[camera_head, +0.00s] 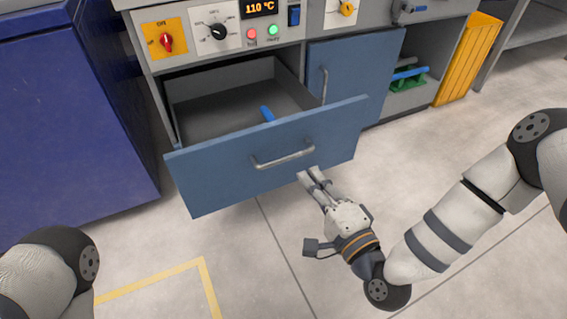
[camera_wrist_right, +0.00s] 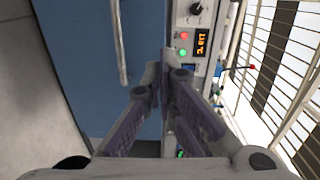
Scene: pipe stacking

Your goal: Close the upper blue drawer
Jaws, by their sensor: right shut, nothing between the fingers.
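The upper blue drawer (camera_head: 265,150) is pulled far out of the grey cabinet in the head view, with a grey bar handle (camera_head: 283,157) on its front. A small blue object (camera_head: 267,113) shows inside it. My right gripper (camera_head: 308,176) is shut and empty, with its fingertips close to the drawer front, just below and right of the handle. I cannot tell whether they touch it. In the right wrist view the blue front (camera_wrist_right: 85,65) and handle (camera_wrist_right: 121,45) lie left of the shut fingers (camera_wrist_right: 166,58). My left gripper is out of view.
The control panel (camera_head: 220,35) with a red knob and display is above the drawer. A blue door (camera_head: 352,68) is behind it to the right. A dark blue cabinet (camera_head: 70,120) stands at left and a yellow crate (camera_head: 468,58) at right. Floor in front is clear.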

